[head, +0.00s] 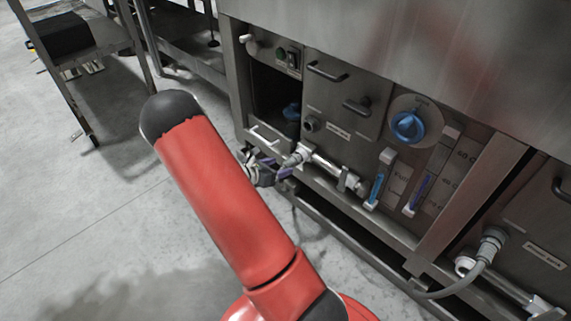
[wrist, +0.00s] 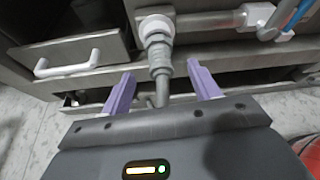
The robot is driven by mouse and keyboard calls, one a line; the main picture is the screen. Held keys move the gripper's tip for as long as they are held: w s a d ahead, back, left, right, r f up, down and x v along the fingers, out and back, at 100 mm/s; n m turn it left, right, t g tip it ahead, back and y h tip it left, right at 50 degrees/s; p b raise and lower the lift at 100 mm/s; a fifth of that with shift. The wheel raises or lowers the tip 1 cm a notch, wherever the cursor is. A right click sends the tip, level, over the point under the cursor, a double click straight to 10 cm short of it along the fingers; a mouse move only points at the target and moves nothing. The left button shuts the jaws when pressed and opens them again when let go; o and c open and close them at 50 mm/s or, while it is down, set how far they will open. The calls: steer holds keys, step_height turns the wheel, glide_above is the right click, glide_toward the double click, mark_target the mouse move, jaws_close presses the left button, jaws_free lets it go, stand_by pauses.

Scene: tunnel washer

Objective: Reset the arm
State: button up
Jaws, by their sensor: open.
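My gripper (wrist: 163,95) has two purple fingers, spread apart in the wrist view. Between and beyond them is a grey hose fitting (wrist: 160,55) on a white pipe; I cannot tell if the fingers touch it. In the head view my red arm (head: 225,200) reaches across the middle. My gripper (head: 268,170) is partly hidden behind the arm, low beside the pipe fitting (head: 296,158) at the washer's lower left.
The steel washer panel (head: 340,115) has a blue knob (head: 407,125), handles and blue gauges. A white drawer handle (wrist: 68,65) is left of the fitting. A grey hose (head: 460,288) hangs at lower right. A metal rack (head: 90,50) stands upper left; floor (head: 60,220) at left is clear.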

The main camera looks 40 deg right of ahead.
steer(key=shift+v, duration=1.35)
steer(key=s+a+r+m+y+p, duration=0.1)
steer(key=s+a+r+m+y, duration=0.1)
steer(key=a+r+m, duration=0.3)
steer(key=s+r+m+g+y+p, duration=0.1)
steer(key=s+r+m+y, duration=0.15)
steer(key=r, duration=0.35)
steer(key=s+a+r+m+y+p, duration=0.1)
steer(key=s+a+r+m, duration=0.2)
steer(key=r, duration=0.3)
steer(key=s+a+r+m+t+y+p, duration=0.2)
steer(key=s+a+r+m+t+y, duration=0.4)
steer(key=s+a+r, duration=0.7)
steer(key=a+r+m+y, duration=0.2)
steer(key=a+m, duration=0.1)
steer(key=shift+a+r+p, duration=0.4)
steer(key=shift+s, duration=0.1)
